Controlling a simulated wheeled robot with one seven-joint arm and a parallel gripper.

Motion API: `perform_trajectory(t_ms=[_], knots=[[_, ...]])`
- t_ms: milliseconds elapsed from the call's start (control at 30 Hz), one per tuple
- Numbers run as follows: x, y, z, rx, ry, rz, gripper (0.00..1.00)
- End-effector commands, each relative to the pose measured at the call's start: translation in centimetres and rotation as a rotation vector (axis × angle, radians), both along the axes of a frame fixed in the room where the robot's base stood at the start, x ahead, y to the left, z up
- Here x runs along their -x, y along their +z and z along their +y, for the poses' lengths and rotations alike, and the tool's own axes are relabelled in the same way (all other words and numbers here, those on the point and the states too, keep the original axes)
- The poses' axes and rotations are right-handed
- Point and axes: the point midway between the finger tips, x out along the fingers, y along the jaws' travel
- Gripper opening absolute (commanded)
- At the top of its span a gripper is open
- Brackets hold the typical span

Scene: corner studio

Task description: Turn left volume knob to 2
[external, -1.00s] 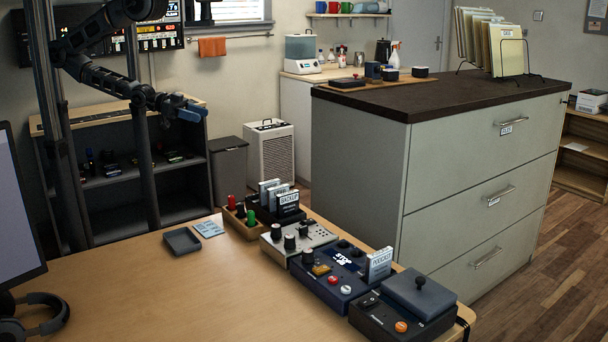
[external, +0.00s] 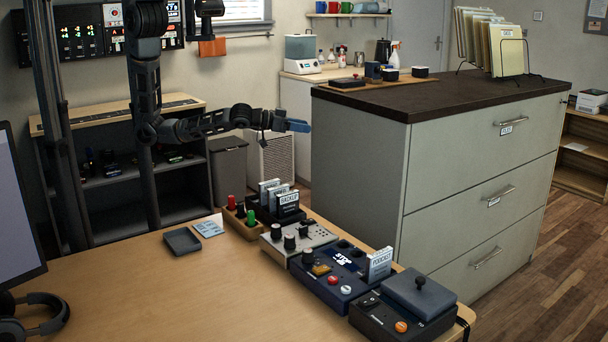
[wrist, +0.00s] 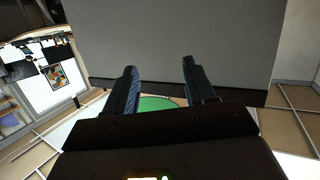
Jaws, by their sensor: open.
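A light grey control panel (external: 318,236) with several black knobs stands in the row of devices along the desk's far right edge. One black knob (external: 276,231) is at the panel's left end. The labels are too small to read, so I cannot tell which knob is the left volume knob. My gripper (external: 299,125) is in the air above and beyond the row of devices, in front of the cabinet, apart from every knob. In the wrist view my gripper (wrist: 159,66) shows two separated fingers with nothing between them; no knob shows there.
A dark blue box (external: 330,278) with buttons and a black box (external: 388,320) with a lever stand nearer on the desk (external: 180,290). Upright cards (external: 288,203) stand behind the panel. A grey drawer cabinet (external: 360,160) rises just beyond. The desk's left middle is clear.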

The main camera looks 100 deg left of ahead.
Motion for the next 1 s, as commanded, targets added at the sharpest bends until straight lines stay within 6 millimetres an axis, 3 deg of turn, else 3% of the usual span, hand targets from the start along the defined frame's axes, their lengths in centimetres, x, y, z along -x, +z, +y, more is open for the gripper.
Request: perform_trajectory(t_ms=[33, 200, 367, 567, 767, 1000], knots=[[-2.0, 0.1, -0.4, 0.044, 0.037, -0.018, 0.55], [-6.6, 0.6, -1.1, 0.205, 0.185, -0.042, 0.55], [-9.7, 0.1, -3.3, 0.388, 0.325, -0.040, 0.55], [-12.2, -1.5, -8.2, 0.642, 0.500, 0.008, 0.55], [-12.6, -3.9, -16.1, 0.893, 0.672, 0.126, 0.55], [-9.9, -6.3, -28.9, 1.137, 0.875, 0.358, 0.55]])
